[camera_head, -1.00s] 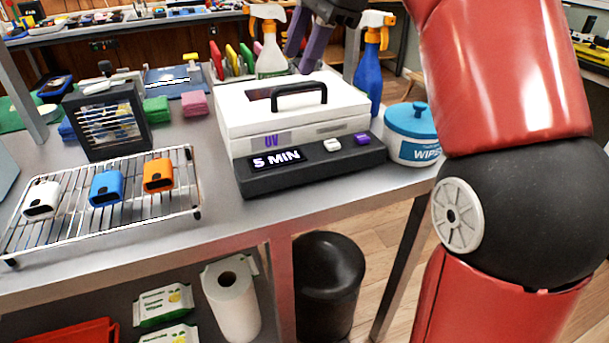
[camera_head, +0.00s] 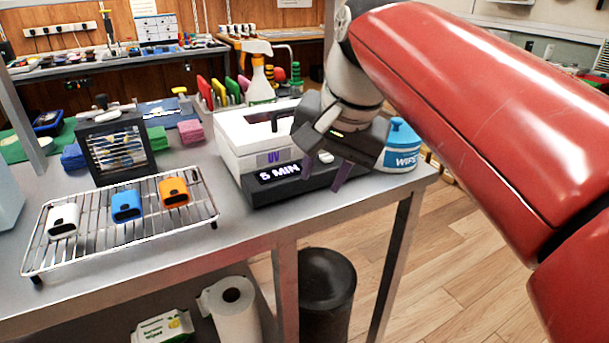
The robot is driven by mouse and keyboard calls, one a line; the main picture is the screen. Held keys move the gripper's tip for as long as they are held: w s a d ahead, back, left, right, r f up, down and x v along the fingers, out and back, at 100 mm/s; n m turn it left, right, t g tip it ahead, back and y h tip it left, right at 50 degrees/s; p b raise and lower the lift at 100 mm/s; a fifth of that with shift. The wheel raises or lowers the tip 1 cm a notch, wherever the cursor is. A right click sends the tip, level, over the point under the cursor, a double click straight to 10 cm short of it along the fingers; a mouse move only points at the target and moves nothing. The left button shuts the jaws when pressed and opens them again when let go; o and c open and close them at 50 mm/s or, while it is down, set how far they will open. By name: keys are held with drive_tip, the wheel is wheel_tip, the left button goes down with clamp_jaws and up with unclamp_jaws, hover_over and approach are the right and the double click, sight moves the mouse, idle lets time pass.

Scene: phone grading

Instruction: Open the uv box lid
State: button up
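The UV box (camera_head: 235,135) stands on the metal table with a white body and lid and a black base reading "5 MIN". Its lid is down. The black lid handle (camera_head: 258,122) shows only its left part; my gripper and wrist hide the rest. My gripper (camera_head: 325,172) is in front of the right side of the box, pointing down, with its two purple-grey fingers apart and nothing seen between them. It covers the right end of the control panel. Whether it touches the box I cannot tell.
A wire rack (camera_head: 95,235) with white, blue and orange devices stands at the left. A small black heater-like unit (camera_head: 118,150) is behind it. A wipes tub (camera_head: 402,150) is right of the box, close to my wrist. A spray bottle (camera_head: 260,85) stands behind the box.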

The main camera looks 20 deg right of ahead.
drive_tip(key=shift+s+f, duration=0.3)
